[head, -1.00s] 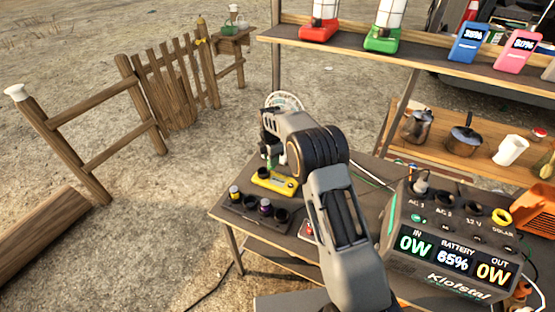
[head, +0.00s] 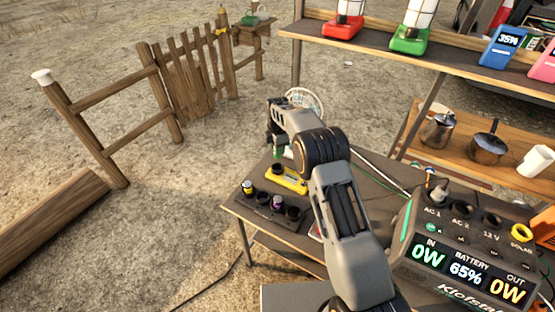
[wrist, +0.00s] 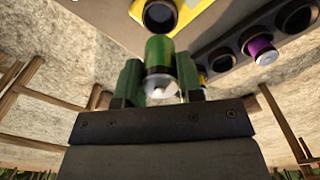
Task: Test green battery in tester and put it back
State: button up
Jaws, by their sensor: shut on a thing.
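My gripper (wrist: 160,88) is shut on the green battery (wrist: 160,60), which points toward the tester in the wrist view. In the head view, my gripper (head: 277,150) is just above and left of the yellow tester (head: 289,181), mostly hidden by my own arm. The tester's dark round socket (wrist: 160,15) shows beyond the battery's far end, and the battery looks outside it. The dark battery holder (head: 262,209) stands in front of the tester.
A power station (head: 465,260) reading 65% stands on the right of the table. A shelf (head: 450,70) with lanterns and a blue meter (head: 503,47) is behind. A round white-rimmed thing (head: 305,100) is behind my arm. Left of the table is open ground and a wooden fence.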

jog(key=shift+f, duration=0.1)
jog(key=shift+f+b, duration=1.6)
jog(key=shift+f, duration=0.9)
jog(key=shift+f, duration=0.25)
jog(key=shift+f+b, duration=1.1)
jog(key=shift+f, duration=0.2)
jog(key=o, duration=1.1)
jog(key=shift+c, duration=0.2)
notch_tip(320, 180, up, 14)
jog(key=shift+f, duration=0.15)
